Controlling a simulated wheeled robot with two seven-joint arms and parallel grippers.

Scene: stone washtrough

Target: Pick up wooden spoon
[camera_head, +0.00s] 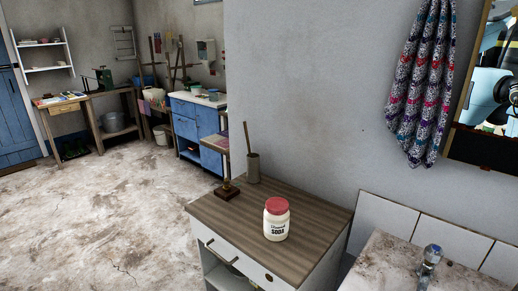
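A thin wooden handle (247,137), which may be the wooden spoon, stands nearly upright in a grey-brown cup (253,168). The cup is at the back of a small cabinet with a brown wooden top (300,205), close to the wall. The handle's lower end is hidden inside the cup, so I cannot tell its full shape. Neither of my grippers is in view.
A white soda jar (276,220) with a red lid stands on the cabinet top, in front of the cup. A dark wooden stand (227,188) is left of the cup. A sink with a tap (430,258) is at right. The floor at left is mostly clear.

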